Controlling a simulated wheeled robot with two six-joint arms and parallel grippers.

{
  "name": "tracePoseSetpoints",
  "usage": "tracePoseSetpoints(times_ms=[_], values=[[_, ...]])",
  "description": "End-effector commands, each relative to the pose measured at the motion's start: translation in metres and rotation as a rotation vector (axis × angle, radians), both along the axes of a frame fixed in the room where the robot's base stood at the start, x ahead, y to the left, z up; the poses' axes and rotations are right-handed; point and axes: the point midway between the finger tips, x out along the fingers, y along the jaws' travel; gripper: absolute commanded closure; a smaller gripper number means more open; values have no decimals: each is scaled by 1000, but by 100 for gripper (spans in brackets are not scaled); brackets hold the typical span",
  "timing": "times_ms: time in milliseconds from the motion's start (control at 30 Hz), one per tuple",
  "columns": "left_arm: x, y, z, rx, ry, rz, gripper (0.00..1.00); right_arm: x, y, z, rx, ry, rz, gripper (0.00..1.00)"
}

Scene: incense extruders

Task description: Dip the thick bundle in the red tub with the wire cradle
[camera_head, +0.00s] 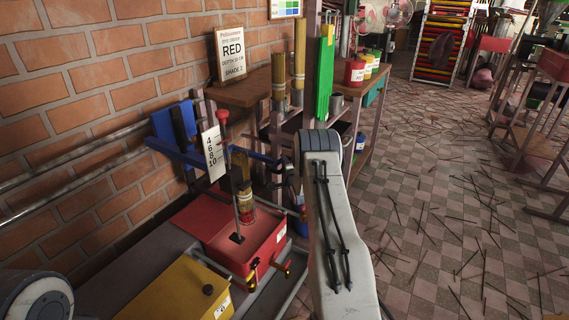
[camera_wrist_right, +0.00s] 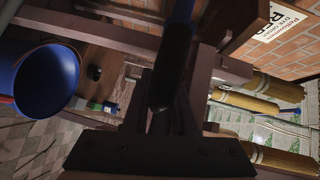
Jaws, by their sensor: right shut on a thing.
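The red tub (camera_head: 262,250) stands low beside the brick wall, with a tap on its front. The wire cradle cannot be made out clearly. A white depth scale (camera_head: 213,153) stands behind a rod with a red knob (camera_head: 222,115). My right gripper (camera_head: 291,178) is beside a blue bar (camera_head: 262,157), partly hidden by my arm. In the right wrist view it is shut on a dark blue-black handle (camera_wrist_right: 176,50). My left gripper is out of view.
A yellow tub (camera_head: 180,290) stands in front of the red one. A sign (camera_head: 230,54) reads RED, depth 10 cm, shade 2. More bundles (camera_head: 299,55) stand on the wooden rack behind. Sticks lie scattered on the tiled floor (camera_head: 440,220) to the right.

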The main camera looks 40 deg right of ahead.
Motion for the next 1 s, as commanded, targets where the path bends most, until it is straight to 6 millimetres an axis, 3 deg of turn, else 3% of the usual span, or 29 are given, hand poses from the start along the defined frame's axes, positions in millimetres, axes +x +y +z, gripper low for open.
tracePoseSetpoints(times_ms=[33,67,100,500,1000], values=[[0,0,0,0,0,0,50,-3,-5,-2,8,2,-14,63],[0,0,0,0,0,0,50,-3,-5,-2,8,2,-14,52],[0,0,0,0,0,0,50,-3,-4,-2,7,2,-13,50],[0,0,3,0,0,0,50,-6,2,1,2,2,-4,50],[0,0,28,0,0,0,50,-83,32,13,6,4,-9,50]])
